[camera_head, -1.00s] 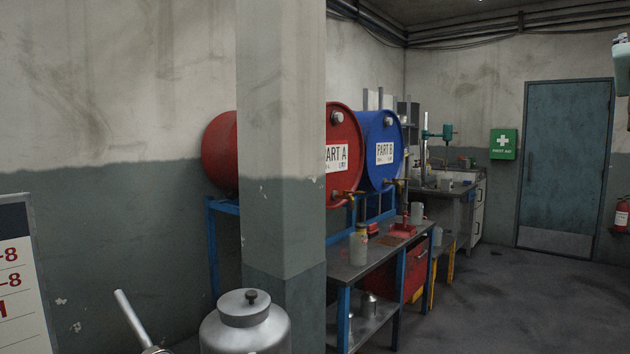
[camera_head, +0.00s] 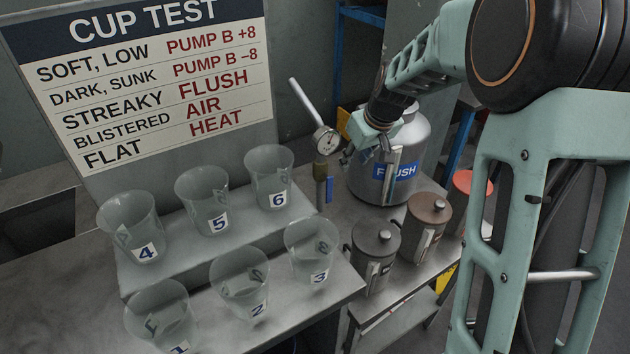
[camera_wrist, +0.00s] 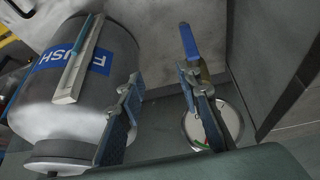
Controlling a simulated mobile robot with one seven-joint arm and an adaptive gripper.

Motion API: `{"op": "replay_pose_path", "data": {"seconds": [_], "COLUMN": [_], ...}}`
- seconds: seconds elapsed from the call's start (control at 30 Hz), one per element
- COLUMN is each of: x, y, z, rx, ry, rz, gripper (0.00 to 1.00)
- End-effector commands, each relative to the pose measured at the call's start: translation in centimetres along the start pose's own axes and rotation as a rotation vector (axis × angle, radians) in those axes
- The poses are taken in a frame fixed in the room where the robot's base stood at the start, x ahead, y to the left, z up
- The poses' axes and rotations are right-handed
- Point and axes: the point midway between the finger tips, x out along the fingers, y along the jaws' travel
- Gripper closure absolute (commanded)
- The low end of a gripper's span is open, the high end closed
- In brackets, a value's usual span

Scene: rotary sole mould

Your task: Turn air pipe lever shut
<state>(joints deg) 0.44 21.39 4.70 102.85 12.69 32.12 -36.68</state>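The air pipe (camera_head: 297,97) rises slanting above a round gauge (camera_head: 325,140) in the head view. Under the gauge is a brass valve (camera_head: 320,171) with a blue lever (camera_head: 329,190) that hangs down, roughly along the pipe. In the wrist view the blue lever (camera_wrist: 188,41) is beyond the right fingertip, and the gauge (camera_wrist: 205,124) is partly hidden behind that finger. My gripper (camera_wrist: 158,75) is open and empty, its fingers apart. The head view shows my gripper (camera_head: 352,152) just right of the gauge and valve, in front of the flush can. Contact with the lever cannot be told.
The large metal FLUSH can (camera_head: 398,187) stands close behind my gripper; the left finger overlaps it in the wrist view. Lidded pots (camera_head: 376,255) stand in front of it. Numbered clear cups (camera_head: 217,207) stand on a stepped stand at left. A cup-test board (camera_head: 150,80) stands behind.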

Motion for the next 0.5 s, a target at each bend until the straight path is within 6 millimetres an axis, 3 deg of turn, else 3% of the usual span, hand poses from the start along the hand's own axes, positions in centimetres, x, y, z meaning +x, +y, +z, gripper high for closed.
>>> {"op": "replay_pose_path", "data": {"seconds": [0.03, 0.13, 0.27, 0.5], "x": [0.6, 1.3, 2.6, 7.0], "y": [-1.5, -3.4, -4.1, -4.5], "z": [0.5, 1.2, 1.5, 1.8], "rx": [-0.013, -0.032, -0.038, -0.039], "ry": [-0.022, -0.046, -0.056, -0.056], "rz": [-0.032, -0.071, -0.085, -0.084], "gripper": [0.68, 0.68, 0.68, 0.68]}}
